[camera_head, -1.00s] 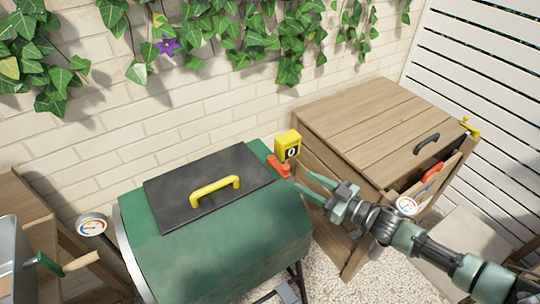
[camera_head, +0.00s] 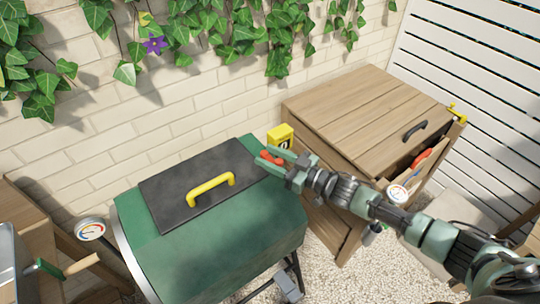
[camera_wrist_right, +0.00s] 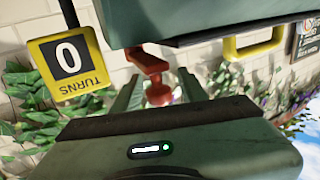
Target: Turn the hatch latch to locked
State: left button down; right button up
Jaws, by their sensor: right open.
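The red latch (camera_head: 267,157) is a small crank with a knob, on the green drum (camera_head: 235,240) at the right end of the dark hatch (camera_head: 165,190). The hatch is closed flat and has a yellow handle (camera_head: 211,187). My right gripper (camera_head: 264,156) is open at the latch, a finger on either side. In the right wrist view, which is upside down, the red latch (camera_wrist_right: 158,92) shows between the fingers of my right gripper (camera_wrist_right: 158,80); contact cannot be told. The yellow counter (camera_wrist_right: 68,62) reads 0 above "TURNS". My left gripper is out of view.
A wooden cabinet (camera_head: 365,110) stands right of the drum, with a black handle and a part-open front. The brick wall (camera_head: 110,130) with ivy is close behind. A wooden stand (camera_head: 35,215) with a metal container and a trowel is at the left.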

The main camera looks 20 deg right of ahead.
grip_shut()
dwell(1.4)
